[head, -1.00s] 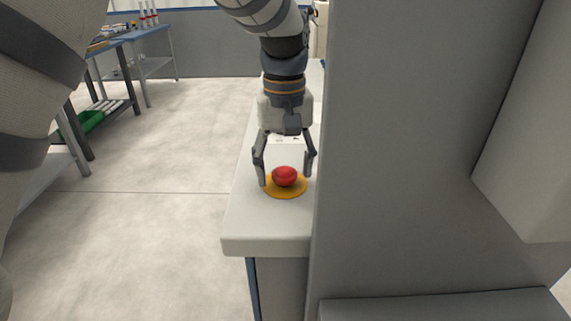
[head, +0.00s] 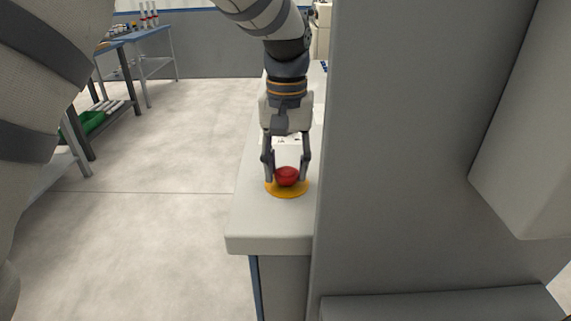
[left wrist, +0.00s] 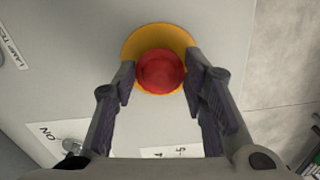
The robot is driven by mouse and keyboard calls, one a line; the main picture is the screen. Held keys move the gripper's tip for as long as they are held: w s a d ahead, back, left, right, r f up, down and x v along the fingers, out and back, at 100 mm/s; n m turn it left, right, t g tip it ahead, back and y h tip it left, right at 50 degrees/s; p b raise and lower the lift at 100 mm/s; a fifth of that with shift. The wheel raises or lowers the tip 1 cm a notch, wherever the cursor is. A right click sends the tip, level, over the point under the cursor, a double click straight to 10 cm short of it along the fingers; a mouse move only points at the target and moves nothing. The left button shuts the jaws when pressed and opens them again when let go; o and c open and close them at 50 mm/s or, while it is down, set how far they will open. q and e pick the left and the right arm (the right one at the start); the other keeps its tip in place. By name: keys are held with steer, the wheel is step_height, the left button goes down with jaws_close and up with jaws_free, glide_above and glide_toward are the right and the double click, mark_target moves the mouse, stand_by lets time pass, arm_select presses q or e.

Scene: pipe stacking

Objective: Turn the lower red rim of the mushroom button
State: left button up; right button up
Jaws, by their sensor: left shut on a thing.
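The red mushroom button (head: 287,177) stands on a round yellow plate (head: 287,192) near the front end of the light grey console top. It also shows in the left wrist view (left wrist: 160,71), with its yellow plate (left wrist: 140,40) around it. My left gripper (head: 287,175) points down over the button, one finger on each side. In the left wrist view the fingers (left wrist: 160,85) flank the red button and are shut on it. The lower rim is hard to make out from the cap. My right gripper is not in view.
The console top (head: 258,225) ends in a front edge close by. A tall grey panel (head: 400,150) rises right beside it. A label reading "ON" (left wrist: 47,131) and other labels lie on the console. Open floor (head: 160,150) is at the left.

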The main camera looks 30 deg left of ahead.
arm_select(q)
steer(key=shift+f+m, duration=0.1)
steer(key=shift+m, duration=1.4)
steer(key=o, duration=1.2)
steer(key=shift+c, duration=0.2)
step_height(320, 180, up, 12)
